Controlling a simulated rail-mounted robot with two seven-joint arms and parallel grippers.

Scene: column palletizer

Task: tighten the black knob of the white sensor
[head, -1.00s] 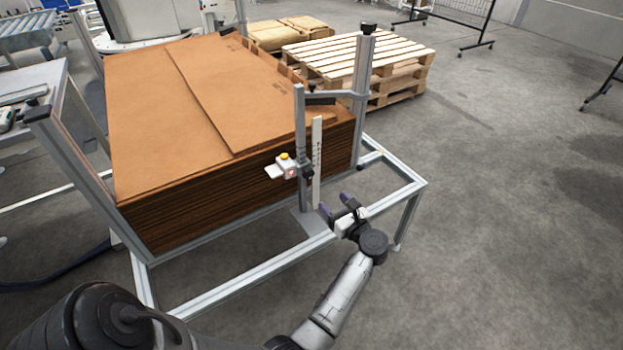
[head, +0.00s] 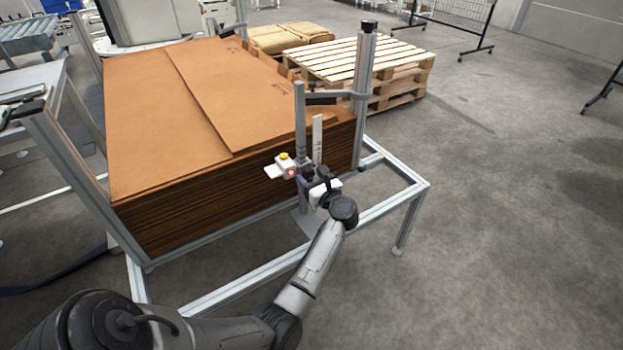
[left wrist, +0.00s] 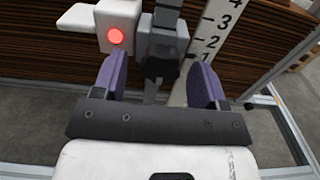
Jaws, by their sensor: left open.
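The white sensor (head: 288,167) has a yellow cap and a lit red light and is clamped to the upright post at the front of the cardboard stack. In the left wrist view the sensor (left wrist: 117,22) is at the top left. The black knob (left wrist: 158,68) is between the purple fingers of my left gripper (left wrist: 160,82), which is open with visible gaps on both sides. In the head view the gripper (head: 317,180) is just in front of the post and partly hides the knob. My right gripper is not in view.
The white numbered scale (head: 318,140) stands just right of the post. A stack of brown cardboard (head: 200,100) lies behind in a metal frame (head: 400,200). Wooden pallets (head: 360,60) stand at the back.

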